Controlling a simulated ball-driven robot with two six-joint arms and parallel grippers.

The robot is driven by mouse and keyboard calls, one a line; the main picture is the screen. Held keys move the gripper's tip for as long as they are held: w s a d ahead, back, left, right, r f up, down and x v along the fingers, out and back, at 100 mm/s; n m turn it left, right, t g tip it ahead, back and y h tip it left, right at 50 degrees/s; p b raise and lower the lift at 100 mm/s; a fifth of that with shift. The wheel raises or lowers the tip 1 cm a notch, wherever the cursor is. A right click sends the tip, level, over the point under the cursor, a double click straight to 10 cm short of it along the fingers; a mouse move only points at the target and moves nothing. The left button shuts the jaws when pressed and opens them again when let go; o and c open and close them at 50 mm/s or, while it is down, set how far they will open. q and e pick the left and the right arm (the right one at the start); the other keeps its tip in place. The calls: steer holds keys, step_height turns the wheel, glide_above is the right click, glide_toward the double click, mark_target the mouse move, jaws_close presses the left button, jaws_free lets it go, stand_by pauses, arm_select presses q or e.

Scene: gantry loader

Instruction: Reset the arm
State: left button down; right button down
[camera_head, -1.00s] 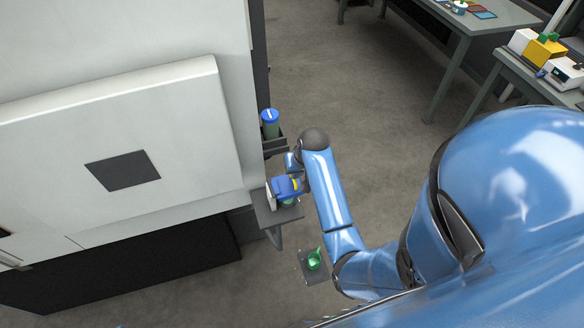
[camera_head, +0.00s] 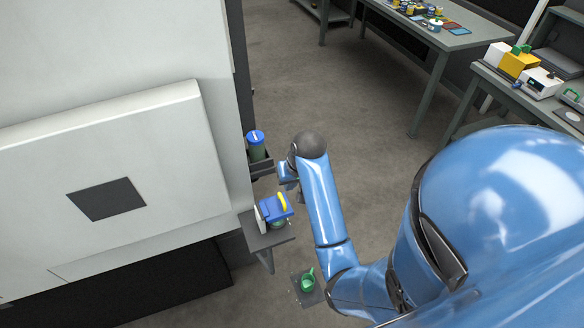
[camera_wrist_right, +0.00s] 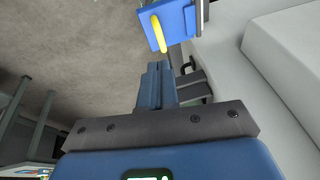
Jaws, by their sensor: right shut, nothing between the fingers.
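My right arm (camera_head: 322,205) reaches away from my body toward the side of the large light-grey machine. My right gripper (camera_head: 287,174) is at the arm's far end, partly hidden by the wrist. In the right wrist view my right gripper (camera_wrist_right: 157,68) has its fingers together with nothing between them. A blue block with a yellow handle (camera_head: 275,208) sits on a small grey shelf by the machine. It also shows in the right wrist view (camera_wrist_right: 174,26), beyond the fingertips and apart from them. My left gripper is in neither view.
The grey machine (camera_head: 110,120) fills the left side. A blue-lidded green canister (camera_head: 256,145) stands on a dark bracket near the gripper. A green cup-like item (camera_head: 307,281) rests on a small grey plate below. Laden workbenches (camera_head: 425,38) stand at the back right. Open floor lies between.

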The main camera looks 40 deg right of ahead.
steer(key=shift+v, duration=1.55)
steer(key=w+d+r+t+h, duration=0.3)
steer(key=w+r+t, duration=0.35)
steer(key=w, duration=0.25)
steer(key=s+a+f+n+t+y+b, duration=0.1)
steer(key=s+a+f, duration=0.3)
steer(key=s, duration=0.5)
steer(key=s+a+f+n+t+b, duration=0.1)
steer(key=s+a+f+t+b, duration=0.3)
steer(key=s, duration=0.6)
steer(key=s+a+f+n+t+y+b, duration=0.1)
steer(key=s+a+f, duration=0.3)
steer(key=s, duration=0.6)
steer(key=shift+a+n+t+y+b, duration=0.3)
steer(key=shift+a+n+t+b, duration=0.1)
steer(key=shift+a+t+b, duration=0.55)
